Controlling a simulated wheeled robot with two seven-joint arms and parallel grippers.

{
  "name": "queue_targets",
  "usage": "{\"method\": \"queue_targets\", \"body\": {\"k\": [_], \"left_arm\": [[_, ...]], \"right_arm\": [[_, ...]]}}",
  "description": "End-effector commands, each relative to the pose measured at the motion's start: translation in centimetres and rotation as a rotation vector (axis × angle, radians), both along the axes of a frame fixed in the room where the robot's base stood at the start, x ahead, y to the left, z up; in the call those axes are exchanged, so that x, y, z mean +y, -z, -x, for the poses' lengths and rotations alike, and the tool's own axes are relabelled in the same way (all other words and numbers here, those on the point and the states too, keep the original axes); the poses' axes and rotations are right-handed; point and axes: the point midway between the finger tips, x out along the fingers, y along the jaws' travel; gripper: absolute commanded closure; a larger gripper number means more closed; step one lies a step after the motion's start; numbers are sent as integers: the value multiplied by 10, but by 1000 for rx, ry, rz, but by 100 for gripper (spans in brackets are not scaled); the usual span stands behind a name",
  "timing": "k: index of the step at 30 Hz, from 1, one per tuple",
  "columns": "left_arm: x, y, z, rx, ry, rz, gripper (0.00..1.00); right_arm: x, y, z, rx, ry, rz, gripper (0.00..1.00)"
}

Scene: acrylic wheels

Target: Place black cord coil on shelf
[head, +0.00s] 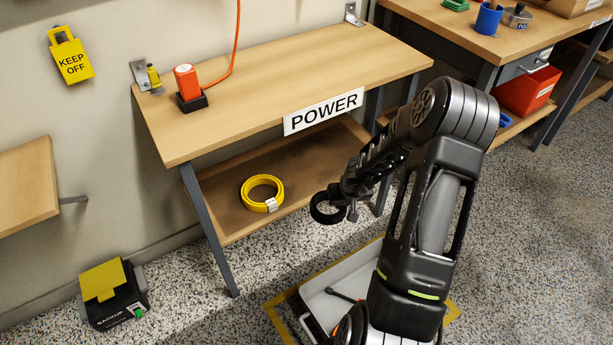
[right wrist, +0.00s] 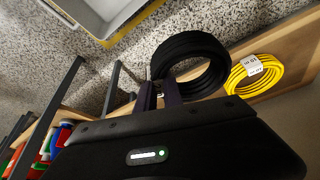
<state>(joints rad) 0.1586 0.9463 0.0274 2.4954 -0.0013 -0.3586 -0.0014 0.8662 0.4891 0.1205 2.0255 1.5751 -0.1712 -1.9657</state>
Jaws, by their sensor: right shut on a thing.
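The black cord coil (head: 325,219) is held upright or tilted in my right gripper (head: 346,202), near the front edge of the lower shelf (head: 300,180) under the POWER bench. In the right wrist view the black coil (right wrist: 186,43) sits between the fingers of my right gripper (right wrist: 160,96), which are shut on its rim. In the head view the coil overlaps the shelf's front edge; its exact height over the shelf is hard to tell. My left gripper is not in view.
A yellow coil (head: 249,198) lies on the lower shelf, left of the black one; it also shows in the right wrist view (right wrist: 262,85). The POWER bench top (head: 280,80) is above the shelf. A grey tray (head: 345,275) stands on the floor below. Shelf space right of the yellow coil is clear.

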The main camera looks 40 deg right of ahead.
Motion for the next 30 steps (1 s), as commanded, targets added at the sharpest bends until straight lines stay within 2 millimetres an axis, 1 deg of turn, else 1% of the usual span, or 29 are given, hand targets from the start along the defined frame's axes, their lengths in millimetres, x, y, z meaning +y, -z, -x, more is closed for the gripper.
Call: {"method": "queue_targets", "body": {"k": [1,2,5,9,12,15,18,19,21,24,27,30], "left_arm": [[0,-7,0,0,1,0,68],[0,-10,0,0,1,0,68],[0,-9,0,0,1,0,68],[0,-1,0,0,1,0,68],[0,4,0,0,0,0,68],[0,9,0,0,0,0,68],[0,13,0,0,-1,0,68],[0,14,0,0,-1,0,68],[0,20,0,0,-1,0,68],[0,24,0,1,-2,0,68],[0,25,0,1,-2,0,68],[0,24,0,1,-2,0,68]], "right_arm": [[-1,-3,-14,-4,0,-1,100],[-2,-4,-23,-4,1,-3,100],[-5,-1,-52,-4,2,-4,100],[-10,2,-92,-5,2,-1,100],[-12,3,-118,-4,1,-2,100],[-14,2,-141,-5,0,-3,100],[-17,2,-160,-5,-1,0,100],[-17,2,-165,-5,0,-2,100],[-17,15,-163,0,0,-1,100],[-17,26,-163,0,-1,0,100],[-18,30,-163,-3,-1,-1,100],[-18,30,-163,-4,0,0,100]]}}
